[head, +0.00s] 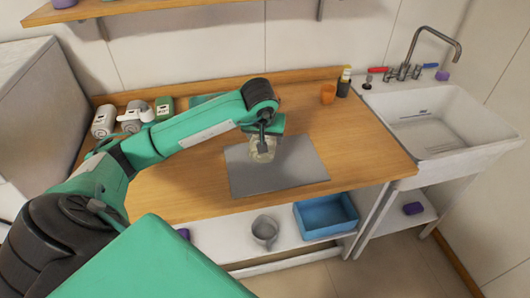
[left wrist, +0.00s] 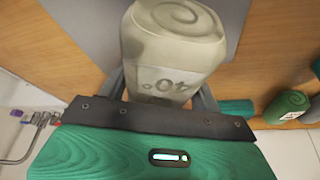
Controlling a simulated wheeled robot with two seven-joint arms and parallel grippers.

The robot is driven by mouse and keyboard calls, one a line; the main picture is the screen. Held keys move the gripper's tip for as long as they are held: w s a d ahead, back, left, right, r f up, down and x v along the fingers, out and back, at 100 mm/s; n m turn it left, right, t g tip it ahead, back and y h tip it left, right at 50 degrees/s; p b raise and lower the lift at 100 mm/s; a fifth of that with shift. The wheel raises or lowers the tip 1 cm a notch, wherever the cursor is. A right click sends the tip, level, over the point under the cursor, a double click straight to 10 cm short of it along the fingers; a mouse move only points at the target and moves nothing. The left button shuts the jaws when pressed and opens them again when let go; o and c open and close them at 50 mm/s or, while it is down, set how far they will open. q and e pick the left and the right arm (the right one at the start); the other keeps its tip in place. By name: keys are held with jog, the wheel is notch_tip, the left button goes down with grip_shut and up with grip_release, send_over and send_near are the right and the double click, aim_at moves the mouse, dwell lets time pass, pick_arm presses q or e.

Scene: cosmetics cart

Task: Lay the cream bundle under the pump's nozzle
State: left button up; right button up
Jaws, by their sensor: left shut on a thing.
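My left gripper (head: 264,138) is shut on the cream bundle (head: 262,153), over the grey mat (head: 300,172) at the middle of the counter. In the left wrist view the cream bundle (left wrist: 175,40) has rounded corners and a pale label with dark marks, and it sits between the two fingers of my left gripper (left wrist: 160,88). Whether it touches the mat I cannot tell. A dark bottle with a yellow pump top (head: 344,82) stands at the back right of the counter; its nozzle is too small to make out. My right gripper is not in view.
An orange cup (head: 328,94) stands beside the pump bottle. White (head: 104,121) and green (head: 164,107) labelled items sit at the back left. The sink (head: 440,130) is on the right. A grey pitcher (head: 265,230) and blue bin (head: 325,216) are below. The counter right of the mat is clear.

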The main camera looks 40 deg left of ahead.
pick_arm(q)
jog(key=shift+f+p, duration=0.6)
jog(key=shift+f, duration=3.05)
jog(key=shift+f, duration=0.2)
jog(key=o, duration=1.1)
